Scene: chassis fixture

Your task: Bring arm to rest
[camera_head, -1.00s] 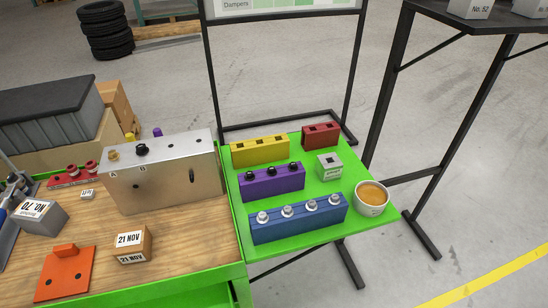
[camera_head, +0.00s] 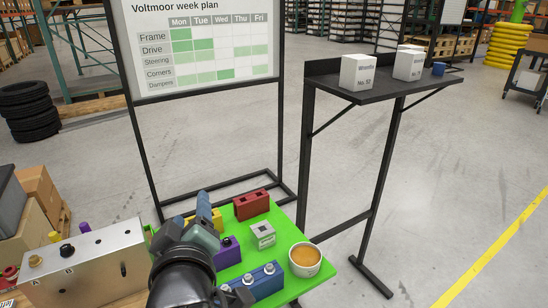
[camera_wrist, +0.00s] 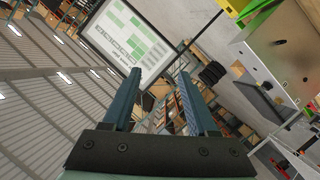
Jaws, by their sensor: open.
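My gripper (camera_head: 193,212) shows in the head view over the left part of the green side table (camera_head: 283,219), with my dark wrist below it. In the wrist view my gripper (camera_wrist: 157,98) has its two blue-grey fingers spread apart with nothing between them. My arm hides part of the yellow block (camera_head: 217,218), the purple block (camera_head: 228,252) and the blue block (camera_head: 262,285). I cannot tell its height above the table from these frames.
A cup of brown liquid (camera_head: 305,259), a red block (camera_head: 251,205) and a small grey block (camera_head: 262,235) stand on the green table. The metal fixture box (camera_head: 90,262) is left of my arm. A week-plan board (camera_head: 205,45) stands behind, and a black shelf (camera_head: 385,90) with white boxes is right.

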